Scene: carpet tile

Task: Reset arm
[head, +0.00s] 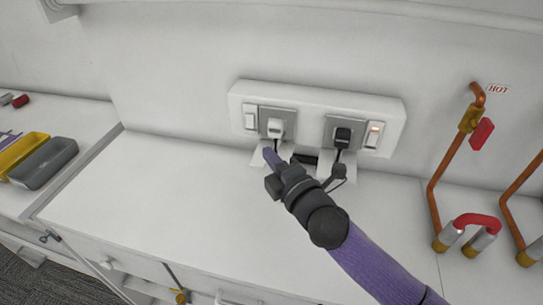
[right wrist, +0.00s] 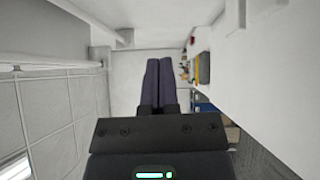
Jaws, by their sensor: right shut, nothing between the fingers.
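My right arm comes in from the lower right in the head view. Its gripper (head: 270,155) is over the white counter, just in front of the wall outlet panel. In the right wrist view the two purple fingers of the right gripper (right wrist: 158,62) lie together with nothing between them. My left gripper is in neither view.
The outlet panel (head: 316,99) holds a white plug (head: 276,128) and a black plug (head: 343,136). Copper pipes (head: 446,172) with a red valve handle (head: 482,135) stand at the right. Yellow (head: 25,150) and grey trays (head: 45,163) lie at the left. The counter's left part is clear.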

